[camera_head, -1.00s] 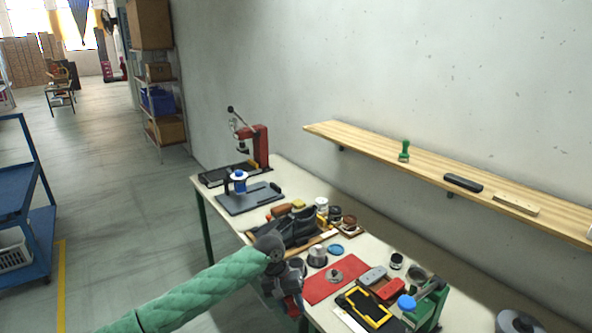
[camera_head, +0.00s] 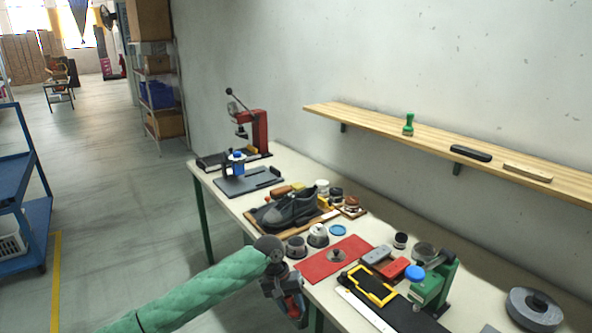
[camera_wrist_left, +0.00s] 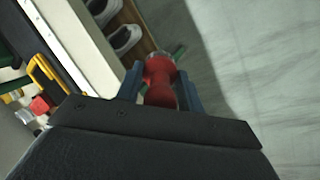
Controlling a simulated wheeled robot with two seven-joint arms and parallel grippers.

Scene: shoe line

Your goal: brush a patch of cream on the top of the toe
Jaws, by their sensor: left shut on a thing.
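A dark grey shoe (camera_head: 293,209) sits on a wooden board on the workbench, its toe towards the lower left. My left gripper (camera_head: 287,300) is at the front edge of the bench, below and apart from the shoe. It is shut on a red-handled tool, whose handle shows between the fingers in the left wrist view (camera_wrist_left: 160,82); its working end is hard to make out. Two small round pots stand in front of the shoe, a dark one (camera_head: 296,247) and a grey one (camera_head: 318,236). A blue disc (camera_head: 337,230) lies beside them. My right gripper is out of view.
A red mat (camera_head: 315,267), a yellow frame (camera_head: 359,292) and a green device (camera_head: 436,280) crowd the bench right of the shoe. A red press (camera_head: 260,131) stands at the far end. In the wrist view, shoes (camera_wrist_left: 126,38) stand on a low shelf.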

